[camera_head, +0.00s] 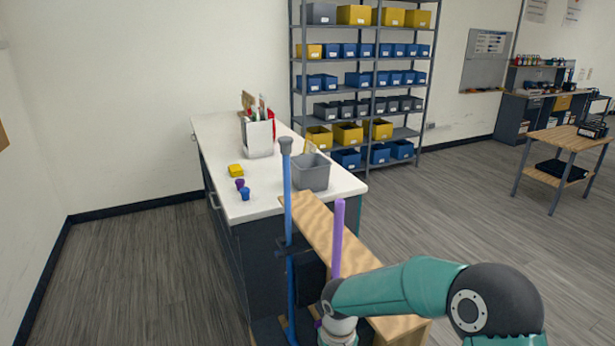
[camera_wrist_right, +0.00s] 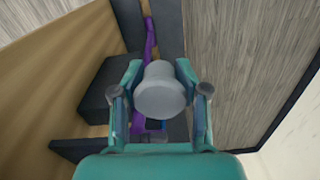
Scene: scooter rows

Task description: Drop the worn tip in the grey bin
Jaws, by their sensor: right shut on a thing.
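My right gripper (camera_wrist_right: 161,88) is shut on a pale grey, round-ended tip (camera_wrist_right: 162,100), which sits between its two fingers in the wrist view. In the head view my right arm (camera_head: 400,290) reaches in from the lower right; its fingers and the held tip cannot be made out there. The grey bin (camera_head: 312,177) stands open on the white counter, well beyond my right arm. A purple pole (camera_head: 338,238) stands upright with a bare top. A blue pole (camera_head: 288,200) beside it carries a grey tip (camera_head: 286,146). My left gripper is not in view.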

